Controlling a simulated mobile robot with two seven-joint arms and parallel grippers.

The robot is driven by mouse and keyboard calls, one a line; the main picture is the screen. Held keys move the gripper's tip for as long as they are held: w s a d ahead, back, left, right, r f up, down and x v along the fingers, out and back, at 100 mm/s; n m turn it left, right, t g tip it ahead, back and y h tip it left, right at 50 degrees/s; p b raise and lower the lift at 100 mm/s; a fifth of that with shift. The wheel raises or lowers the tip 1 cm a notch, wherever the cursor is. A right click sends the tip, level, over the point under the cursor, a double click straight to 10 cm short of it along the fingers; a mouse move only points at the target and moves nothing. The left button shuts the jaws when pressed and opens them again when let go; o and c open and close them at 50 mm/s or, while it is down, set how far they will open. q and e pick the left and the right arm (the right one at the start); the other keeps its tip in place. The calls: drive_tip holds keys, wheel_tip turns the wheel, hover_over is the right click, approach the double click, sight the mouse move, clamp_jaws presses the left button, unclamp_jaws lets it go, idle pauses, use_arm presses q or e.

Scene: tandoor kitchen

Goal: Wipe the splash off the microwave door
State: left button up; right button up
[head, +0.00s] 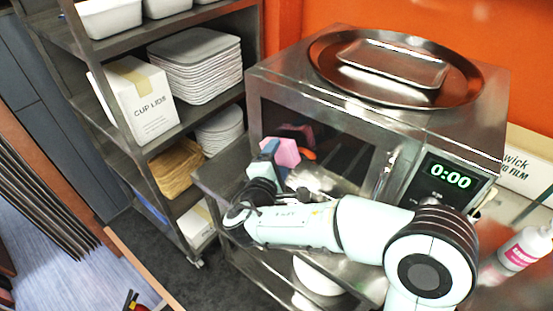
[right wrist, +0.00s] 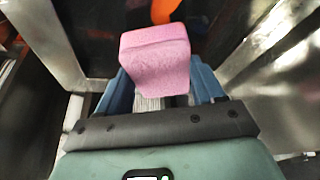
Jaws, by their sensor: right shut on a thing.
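The microwave (head: 440,130) is a steel box with a dark glass door (head: 345,165) facing me. An orange patch, the splash (head: 309,155), shows on the left half of the door, just right of the sponge. It also shows at the top of the right wrist view (right wrist: 165,10). My right gripper (head: 272,150) is shut on a pink sponge (head: 287,153), in front of the door's left part. In the right wrist view the sponge (right wrist: 156,58) sits between the blue fingers. I cannot tell whether it touches the glass. My left gripper is not in view.
A round steel tray (head: 325,62) with a smaller tray (head: 395,65) lies on the microwave. A shelf rack with stacked plates (head: 195,65) and a cup lids box (head: 135,100) stands at left. A pink-labelled bottle (head: 525,248) stands at right. A white bowl (head: 318,277) sits below.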

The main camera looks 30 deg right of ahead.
sight(295, 161)
drive_tip(key=shift+w+d, duration=0.35)
drive_tip(key=shift+d, duration=0.45)
drive_tip(key=shift+s+d+b, duration=0.3)
drive_tip(key=shift+s+b, duration=0.2)
drive_tip(key=shift+s, duration=0.2)
drive_tip(key=shift+s+d+b, duration=0.25)
drive_tip(key=shift+s+b, duration=0.25)
drive_tip(key=shift+s, duration=0.2)
drive_tip(key=shift+s+d+b, duration=0.35)
drive_tip(key=shift+s, duration=0.4)
drive_tip(key=shift+s+d+b, duration=0.3)
drive_tip(key=shift+s+d, duration=0.05)
drive_tip(key=shift+s, duration=0.4)
drive_tip(key=shift+s+d+b, duration=0.35)
drive_tip(key=shift+s, duration=0.4)
drive_tip(key=shift+w+a+b, duration=0.3)
drive_tip(key=shift+w+b, duration=0.15)
drive_tip(key=shift+w+a, duration=0.3)
drive_tip(key=shift+w, duration=0.4)
drive_tip(key=shift+w+a, duration=0.3)
drive_tip(key=shift+w, duration=0.35)
drive_tip(key=shift+w+a, duration=0.35)
drive_tip(key=shift+w, duration=0.6)
drive_tip(key=shift+w+a, duration=0.3)
drive_tip(key=shift+w, duration=0.6)
